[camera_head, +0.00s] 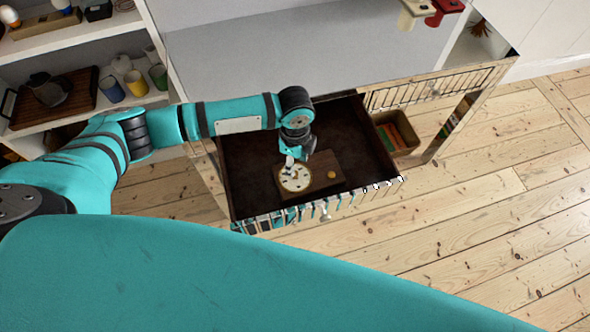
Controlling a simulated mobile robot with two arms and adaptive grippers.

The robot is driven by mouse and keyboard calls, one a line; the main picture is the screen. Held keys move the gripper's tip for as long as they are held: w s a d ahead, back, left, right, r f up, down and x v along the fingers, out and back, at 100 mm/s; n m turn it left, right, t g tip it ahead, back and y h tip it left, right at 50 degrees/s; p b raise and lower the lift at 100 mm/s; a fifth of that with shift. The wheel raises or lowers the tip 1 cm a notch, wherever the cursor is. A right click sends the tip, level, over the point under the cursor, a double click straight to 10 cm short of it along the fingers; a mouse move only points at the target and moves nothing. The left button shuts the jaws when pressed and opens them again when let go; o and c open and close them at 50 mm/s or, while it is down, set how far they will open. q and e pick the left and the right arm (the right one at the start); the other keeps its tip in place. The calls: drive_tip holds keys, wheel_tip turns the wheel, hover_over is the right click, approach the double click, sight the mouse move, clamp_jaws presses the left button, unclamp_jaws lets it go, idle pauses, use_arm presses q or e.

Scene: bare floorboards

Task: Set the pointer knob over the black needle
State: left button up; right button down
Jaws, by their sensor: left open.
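A round cream dial (294,179) with dark marks on its face sits on a dark brown board (322,167) inside an open drawer. My left gripper (291,163) reaches down over the upper edge of the dial and is open. The pointer knob and the black needle are too small to make out, and the gripper hides the top part of the dial. A small orange knob (331,174) sits on the board to the right of the dial. My right gripper is not in view.
The drawer's front edge (328,208) and dark side walls surround the board. The drawer floor (252,150) is bare beside it. A wooden box (396,135) stands right of the drawer. Shelves with cups (136,83) are at the left. The floorboards (490,200) at right are clear.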

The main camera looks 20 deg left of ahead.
use_arm(q)
wheel_tip(320, 180, down, 6)
drive_tip(key=shift+f, duration=0.1)
drive_tip(key=shift+c, duration=0.4)
clamp_jaws()
